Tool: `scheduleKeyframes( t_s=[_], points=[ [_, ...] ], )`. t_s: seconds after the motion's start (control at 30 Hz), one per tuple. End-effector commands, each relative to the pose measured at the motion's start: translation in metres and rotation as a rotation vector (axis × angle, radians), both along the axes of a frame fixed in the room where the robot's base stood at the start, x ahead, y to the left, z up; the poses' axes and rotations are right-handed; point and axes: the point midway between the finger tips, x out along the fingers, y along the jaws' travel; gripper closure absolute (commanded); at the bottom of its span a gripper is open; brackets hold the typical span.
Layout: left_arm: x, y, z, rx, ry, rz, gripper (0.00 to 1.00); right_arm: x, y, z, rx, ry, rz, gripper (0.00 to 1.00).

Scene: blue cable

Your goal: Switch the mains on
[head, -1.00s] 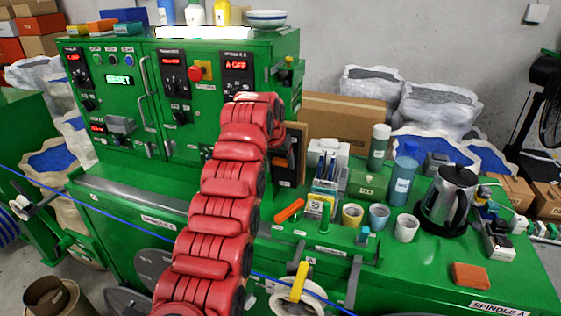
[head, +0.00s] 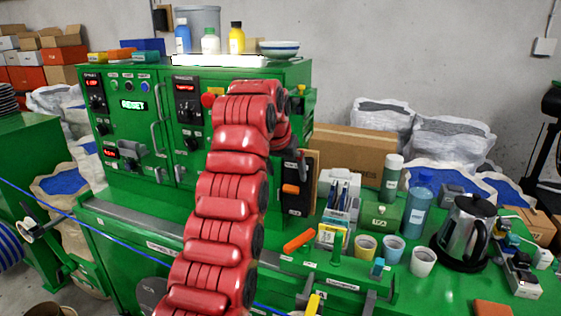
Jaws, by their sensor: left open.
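A dark upright box with an orange handle (head: 291,189) stands against the right side of the green control cabinet (head: 120,160). It may be the mains switch, but I cannot read a label on it. My red left arm rises from the bottom and bends over at the cabinet's right end. My left gripper (head: 292,162) is dark, small and partly hidden behind the arm. It is open, just above the orange handle in the picture. I cannot tell whether it touches the box. My right gripper is not in view.
The cabinet front carries displays, knobs, handles and a red button (head: 208,100), partly behind my arm. Bottles and a bowl (head: 279,48) stand on top. Cups, a flask (head: 417,212) and a kettle (head: 463,230) crowd the bench at right. A blue cable (head: 120,242) crosses the front.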

Motion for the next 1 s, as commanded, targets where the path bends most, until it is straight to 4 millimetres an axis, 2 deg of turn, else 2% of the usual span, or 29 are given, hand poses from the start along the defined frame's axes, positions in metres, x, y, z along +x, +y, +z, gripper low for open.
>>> scheduleKeyframes(
  t_s=[0.07, 0.1, 0.4, 0.5, 0.7, 1.0],
  points=[
    [-0.01, 0.005, 0.019, -0.001, -0.002, 0.002, 0.07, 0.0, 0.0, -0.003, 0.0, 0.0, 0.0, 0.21],
    [-0.013, 0.001, 0.029, -0.002, -0.002, -0.003, 0.07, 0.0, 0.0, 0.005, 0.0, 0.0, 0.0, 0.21],
    [-0.025, 0.006, 0.049, -0.001, 0.001, -0.001, 0.07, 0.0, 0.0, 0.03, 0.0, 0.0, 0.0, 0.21],
    [-0.03, 0.008, 0.062, -0.002, 0.002, 0.0, 0.07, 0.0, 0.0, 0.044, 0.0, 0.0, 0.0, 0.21],
    [-0.037, 0.011, 0.069, 0.0, 0.004, 0.0, 0.07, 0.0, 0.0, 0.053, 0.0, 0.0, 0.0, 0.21],
    [-0.038, 0.013, 0.069, 0.001, 0.003, 0.0, 0.07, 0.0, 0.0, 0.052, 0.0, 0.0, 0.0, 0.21]
  ],
)
